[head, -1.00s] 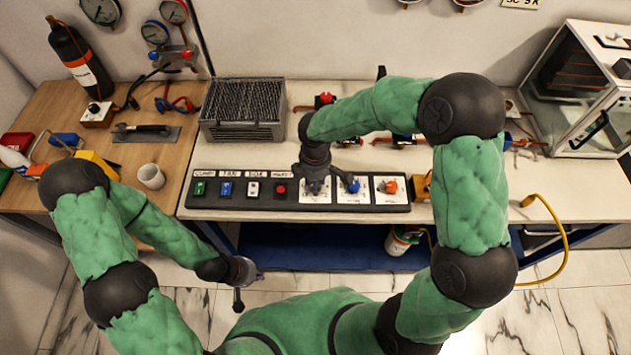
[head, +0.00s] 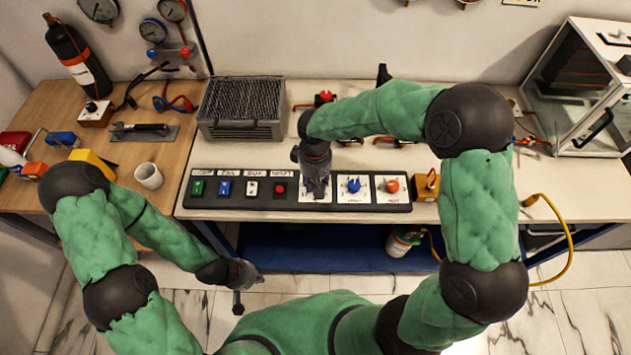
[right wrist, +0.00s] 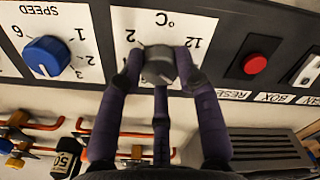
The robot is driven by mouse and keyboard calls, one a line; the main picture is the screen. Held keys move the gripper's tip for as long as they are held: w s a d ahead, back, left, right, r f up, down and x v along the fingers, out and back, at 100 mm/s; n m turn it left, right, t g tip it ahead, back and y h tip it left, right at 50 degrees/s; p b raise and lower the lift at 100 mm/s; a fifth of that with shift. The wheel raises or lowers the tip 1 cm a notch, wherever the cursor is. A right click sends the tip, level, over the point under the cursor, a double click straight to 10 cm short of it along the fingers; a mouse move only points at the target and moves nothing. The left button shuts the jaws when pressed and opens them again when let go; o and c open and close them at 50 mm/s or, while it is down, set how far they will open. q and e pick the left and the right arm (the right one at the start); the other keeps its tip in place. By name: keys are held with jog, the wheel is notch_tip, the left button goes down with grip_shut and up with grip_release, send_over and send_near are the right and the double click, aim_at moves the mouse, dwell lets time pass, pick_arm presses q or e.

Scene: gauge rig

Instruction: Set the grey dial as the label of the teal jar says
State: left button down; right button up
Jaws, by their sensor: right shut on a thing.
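The grey dial (right wrist: 160,66) sits on a white plate marked °C, with 2 and 12 readable in the right wrist view. My right gripper (right wrist: 160,72) is shut on this dial, its dark fingers around the knob. The fingers cover part of the scale, and I cannot read the pointer. In the head view my right gripper (head: 316,190) hides the dial. My left gripper (head: 243,284) hangs empty in front of the bench; its jaw opening is unclear. I cannot make out a teal jar with certainty.
The control panel (head: 440,207) also carries a blue SPEED knob (right wrist: 47,56), an orange knob (head: 392,186) and a red button (right wrist: 255,63). A wire-topped grey box (head: 242,108) stands behind the panel. A white cup (head: 149,176) stands left of it.

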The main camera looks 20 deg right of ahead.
jog(key=m+b, duration=0.1)
jog(key=m, duration=0.4)
dwell(0.5)
jog(key=o, duration=1.1)
jog(key=shift+w, duration=0.1)
jog(key=shift+o, duration=0.2)
notch_tip(320, 180, up, 12)
